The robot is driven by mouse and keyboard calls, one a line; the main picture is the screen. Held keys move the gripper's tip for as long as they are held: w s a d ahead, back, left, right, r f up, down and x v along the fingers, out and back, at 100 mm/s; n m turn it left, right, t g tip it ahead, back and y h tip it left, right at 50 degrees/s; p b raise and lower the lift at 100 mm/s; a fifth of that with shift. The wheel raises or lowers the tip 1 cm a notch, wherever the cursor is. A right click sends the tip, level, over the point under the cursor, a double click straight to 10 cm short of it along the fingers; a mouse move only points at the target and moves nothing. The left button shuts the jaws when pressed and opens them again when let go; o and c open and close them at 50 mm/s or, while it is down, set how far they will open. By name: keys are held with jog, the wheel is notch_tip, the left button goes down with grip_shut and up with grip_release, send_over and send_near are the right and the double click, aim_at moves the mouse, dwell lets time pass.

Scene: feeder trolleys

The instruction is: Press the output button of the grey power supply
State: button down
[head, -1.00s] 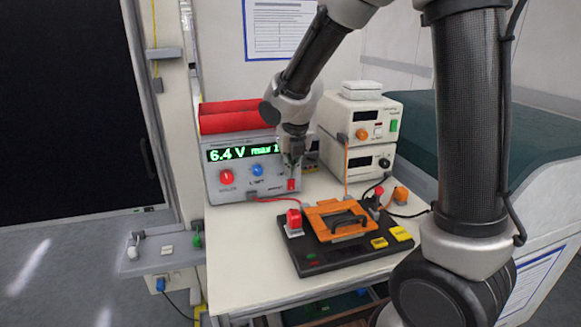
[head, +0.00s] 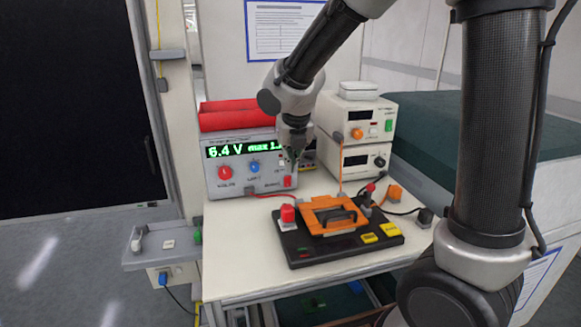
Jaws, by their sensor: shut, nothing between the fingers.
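The grey power supply (head: 240,184) stands at the back left of the white table. Its green display reads 6.4 V with "max" text beside it. A red knob (head: 225,172) and a blue knob (head: 254,167) sit below the display, and a red part (head: 288,181) is at the lower right of its front. My gripper (head: 292,164) is shut and empty, pointing down in front of the right end of the front panel. It hides part of the panel there. I cannot tell whether it touches the panel. The output button is too small to make out with certainty.
Two cream instruments (head: 356,117) are stacked to the right of the supply. A black board (head: 350,243) with an orange frame (head: 333,216), a red button (head: 287,213) and yellow labels lies in front. Red and black cables cross the table. The table's front left is bare.

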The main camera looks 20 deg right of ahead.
jog(key=v, duration=0.6)
jog(key=shift+s+r, duration=0.2)
jog(key=shift+r, duration=0.05)
jog(key=shift+r, duration=0.1)
notch_tip(320, 180, up, 7)
dwell(0.9)
